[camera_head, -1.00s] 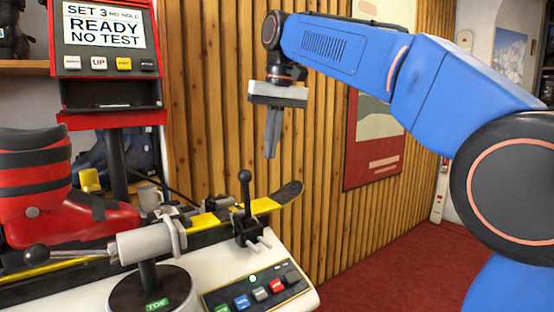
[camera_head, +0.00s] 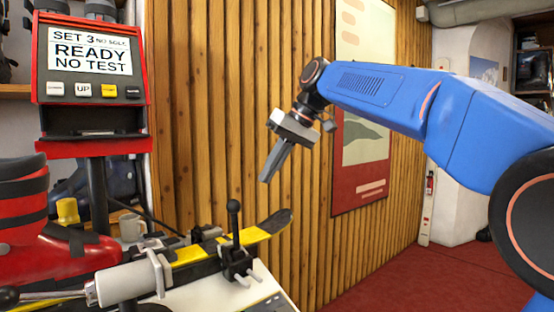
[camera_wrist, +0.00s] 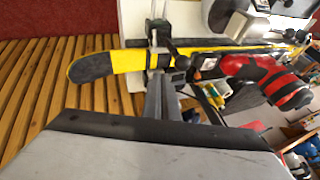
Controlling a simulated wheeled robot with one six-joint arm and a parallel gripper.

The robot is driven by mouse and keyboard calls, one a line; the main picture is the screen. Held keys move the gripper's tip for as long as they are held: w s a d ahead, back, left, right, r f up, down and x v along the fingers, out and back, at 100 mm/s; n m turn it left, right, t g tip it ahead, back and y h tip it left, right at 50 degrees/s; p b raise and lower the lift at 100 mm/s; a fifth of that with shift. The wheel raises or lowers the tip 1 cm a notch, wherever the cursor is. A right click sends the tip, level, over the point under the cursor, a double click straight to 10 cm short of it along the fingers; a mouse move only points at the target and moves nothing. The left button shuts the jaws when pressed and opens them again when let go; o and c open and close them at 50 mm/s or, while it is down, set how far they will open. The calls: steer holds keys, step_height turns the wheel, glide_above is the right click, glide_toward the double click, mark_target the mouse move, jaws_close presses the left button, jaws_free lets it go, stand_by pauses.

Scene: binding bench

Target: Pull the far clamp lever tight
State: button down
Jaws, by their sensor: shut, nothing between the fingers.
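The far clamp (camera_head: 237,262) is a black block on the yellow ski (camera_head: 200,252), near its tip. Its black lever (camera_head: 235,222) stands about upright with a round knob on top. My gripper (camera_head: 266,180) is shut and empty, tilted, with its fingers slanting down and left. It hangs in the air above the lever and a little to its right in the picture. In the wrist view, my shut fingers (camera_wrist: 160,98) point toward the ski and clamp (camera_wrist: 158,50). The lever's dark knob (camera_wrist: 182,62) shows near the fingertips; I cannot tell the gap.
A red tester with a READY screen (camera_head: 90,50) stands at the left. A red boot (camera_head: 50,250), a mug (camera_head: 131,227) and a grey cylinder (camera_head: 122,283) are at the bench's left. A slatted wood wall (camera_head: 210,110) rises behind. Red carpet (camera_head: 400,280) lies open at right.

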mark_target(232, 200)
steer(key=s+a+f, duration=0.1)
steer(key=a+f, duration=0.3)
steer(key=a, duration=0.1)
steer(key=shift+f, duration=0.15)
stand_by(0.3)
steer(key=s+a, duration=0.1)
steer(key=s+a+h, duration=0.1)
steer(key=a, duration=0.1)
steer(key=shift+t, duration=0.3)
